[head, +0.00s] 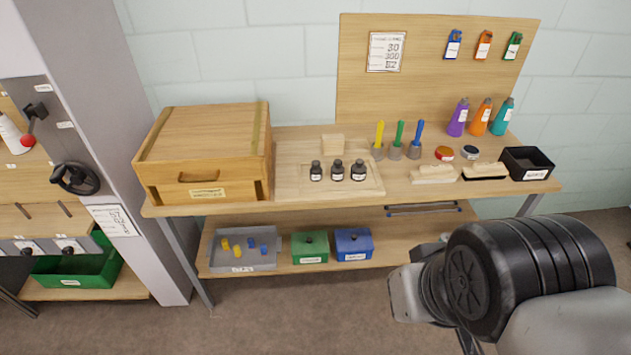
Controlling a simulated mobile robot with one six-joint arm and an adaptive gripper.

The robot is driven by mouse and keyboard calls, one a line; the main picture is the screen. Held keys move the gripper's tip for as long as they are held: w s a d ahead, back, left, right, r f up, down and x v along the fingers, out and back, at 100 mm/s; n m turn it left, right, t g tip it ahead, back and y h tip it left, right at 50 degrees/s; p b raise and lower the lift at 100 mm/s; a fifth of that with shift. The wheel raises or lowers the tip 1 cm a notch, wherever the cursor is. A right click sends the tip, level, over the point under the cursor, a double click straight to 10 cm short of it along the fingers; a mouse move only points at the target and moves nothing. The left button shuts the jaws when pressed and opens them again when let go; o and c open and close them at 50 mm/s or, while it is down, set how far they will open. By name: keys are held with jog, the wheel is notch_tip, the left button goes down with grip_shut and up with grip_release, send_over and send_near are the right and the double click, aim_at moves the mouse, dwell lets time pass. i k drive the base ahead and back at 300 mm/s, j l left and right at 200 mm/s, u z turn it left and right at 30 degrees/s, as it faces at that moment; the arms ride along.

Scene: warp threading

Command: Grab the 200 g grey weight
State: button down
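Three small dark grey weights with knobbed tops and white labels stand upright in a row on a pale wooden board on the bench: a left weight (316,172), a middle weight (337,171) and a right weight (358,171). The labels are too small to read, so I cannot tell which is 200 g. My arm fills the lower right of the head view. Only a dark part of what seems to be my gripper (469,341) shows below the wrist, well to the right of and apart from the weights. Its fingers are mostly hidden.
A wooden box (204,150) stands left of the weights, and a small wooden block (333,143) behind them. Yellow, green and blue handled tools (397,140) stand to their right. Brushes (433,174) and a black tray (527,163) lie farther right. A grey post (115,130) rises at left.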

aim_at(316, 168)
jog(key=i+j+z, duration=0.2)
jog(key=z, duration=0.8)
jog(key=i+j+z, duration=0.2)
jog(key=j, duration=0.4)
jog(key=i+j+z, duration=0.15)
jog(key=j, duration=0.45)
jog(key=i+j+z, duration=0.2)
jog(key=j, duration=0.4)
jog(key=j+z, duration=0.2)
jog(key=j, duration=0.45)
jog(key=k, duration=0.05)
